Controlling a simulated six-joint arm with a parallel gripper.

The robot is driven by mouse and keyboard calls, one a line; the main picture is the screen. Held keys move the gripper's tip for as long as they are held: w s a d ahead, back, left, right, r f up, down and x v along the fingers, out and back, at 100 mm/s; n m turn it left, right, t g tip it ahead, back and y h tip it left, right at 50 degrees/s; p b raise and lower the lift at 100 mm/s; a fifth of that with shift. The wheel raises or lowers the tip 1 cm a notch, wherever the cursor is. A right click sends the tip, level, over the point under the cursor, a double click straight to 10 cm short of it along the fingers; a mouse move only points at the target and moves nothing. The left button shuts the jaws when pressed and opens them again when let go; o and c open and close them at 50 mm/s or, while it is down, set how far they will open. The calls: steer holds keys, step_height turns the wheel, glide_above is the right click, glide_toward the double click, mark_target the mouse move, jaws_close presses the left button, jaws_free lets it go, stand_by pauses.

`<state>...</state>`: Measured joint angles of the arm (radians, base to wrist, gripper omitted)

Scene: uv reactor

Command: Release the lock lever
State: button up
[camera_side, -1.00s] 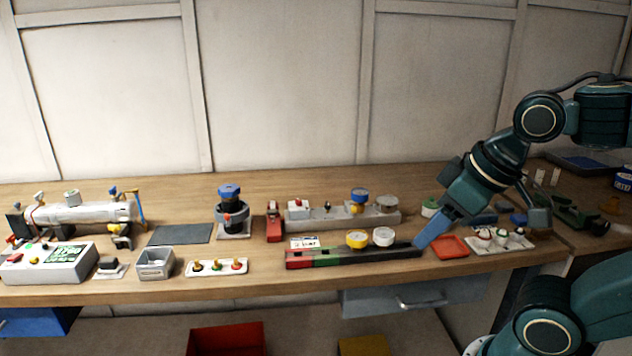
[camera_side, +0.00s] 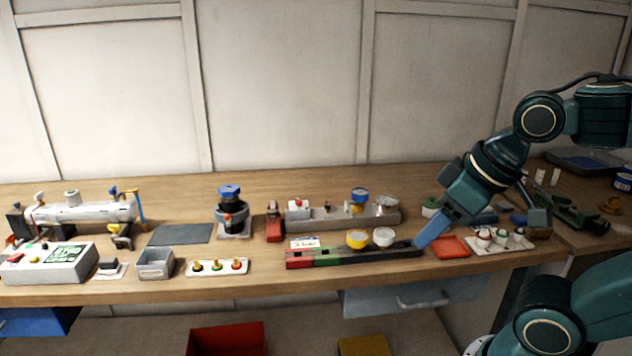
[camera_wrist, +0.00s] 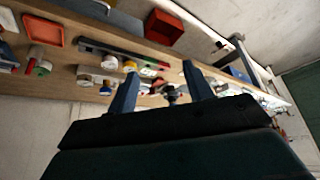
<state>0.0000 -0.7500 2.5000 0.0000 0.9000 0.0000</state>
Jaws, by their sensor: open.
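No part is clearly recognisable as the lock lever. At the far left of the side view, a clear horizontal reactor cylinder (camera_side: 85,213) has a thin blue-and-orange upright bar (camera_side: 140,211) at its right end; I cannot tell whether this is the lever. My gripper (camera_side: 428,240) is at the right, pointing down and left, over the right end of a long dark rail (camera_side: 375,254). It is far from the cylinder. In the wrist view my gripper (camera_wrist: 160,72) shows two blue fingers spread apart with nothing held between them.
A white control box (camera_side: 45,263), a grey bin (camera_side: 155,263) and a black pump-like device (camera_side: 231,215) stand left of centre. A grey block (camera_side: 340,217) with caps lies behind the rail. A red tray (camera_side: 450,247) sits right of my gripper. A dark mat (camera_side: 180,234) is bare.

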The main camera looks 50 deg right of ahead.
steer(key=c, duration=0.3)
steer(key=m+g+h, duration=0.1)
steer(key=m+h, duration=0.1)
steer(key=m, duration=0.3)
glide_above(354, 207)
steer(key=s+a, duration=0.2)
steer(key=s, duration=0.3)
steer(key=shift+c, duration=0.2)
steer(key=shift+s+f, duration=0.1)
steer(key=shift+f, duration=0.35)
steer(key=shift+f+g, duration=0.1)
steer(key=shift+g, duration=0.2)
steer(key=shift+n, duration=0.3)
steer(key=x, duration=1.3)
steer(key=shift+w+a+f, duration=0.1)
steer(key=shift+w+f, duration=0.15)
steer(key=shift+f, duration=0.05)
